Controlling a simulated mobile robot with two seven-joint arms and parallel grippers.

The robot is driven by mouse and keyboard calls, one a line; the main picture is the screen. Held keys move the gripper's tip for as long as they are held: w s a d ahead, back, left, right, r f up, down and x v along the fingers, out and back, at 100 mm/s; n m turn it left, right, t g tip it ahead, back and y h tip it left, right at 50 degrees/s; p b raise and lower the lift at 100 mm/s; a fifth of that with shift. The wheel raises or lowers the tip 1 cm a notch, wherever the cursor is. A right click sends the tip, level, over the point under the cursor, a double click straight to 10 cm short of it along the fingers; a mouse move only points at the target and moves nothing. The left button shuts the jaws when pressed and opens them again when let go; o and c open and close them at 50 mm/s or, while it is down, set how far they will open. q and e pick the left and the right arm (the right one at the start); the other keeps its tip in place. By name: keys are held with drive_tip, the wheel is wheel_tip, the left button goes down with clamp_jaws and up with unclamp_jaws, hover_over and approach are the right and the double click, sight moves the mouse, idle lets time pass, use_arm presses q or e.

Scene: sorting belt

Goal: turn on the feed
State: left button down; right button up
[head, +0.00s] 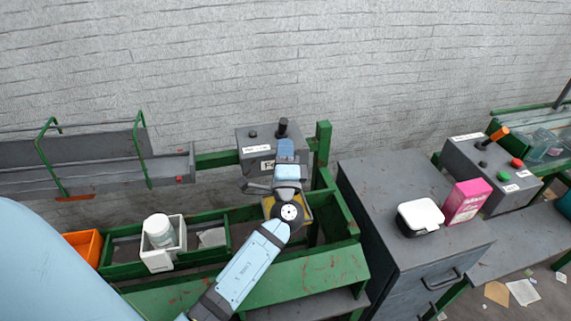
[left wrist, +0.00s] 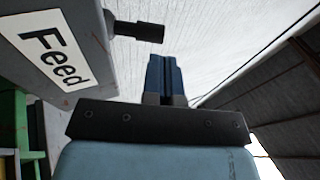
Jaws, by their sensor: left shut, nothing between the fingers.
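The grey feed box (head: 246,141) stands at the back of the green frame. Its white "Feed" label is partly hidden by my left gripper in the head view, but it reads clearly in the left wrist view (left wrist: 45,60). A black lever (head: 283,127) stands up from the box top; it also shows in the left wrist view (left wrist: 140,31). My left gripper (head: 286,147) is shut and empty, in front of the box and just below the lever in the head view. In the left wrist view its blue fingers (left wrist: 163,75) appear apart from the lever. My right gripper is not in view.
A green rack holds an orange bin (head: 84,244) and a white bin with a white-lidded jar (head: 158,229). A grey cabinet (head: 395,180) stands right, carrying a black-and-white case (head: 420,214) and pink box (head: 466,202). Another control box (head: 470,160) is farther right.

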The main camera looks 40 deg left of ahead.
sight(284, 126)
use_arm(q)
drive_tip(key=x, duration=0.3)
drive_tip(key=shift+w+a+r+p, duration=0.1)
drive_tip(key=shift+w+r+p, duration=0.05)
drive_tip(key=shift+p, duration=0.25)
drive_tip(key=shift+w+a, duration=0.15)
drive_tip(key=shift+r, duration=0.1)
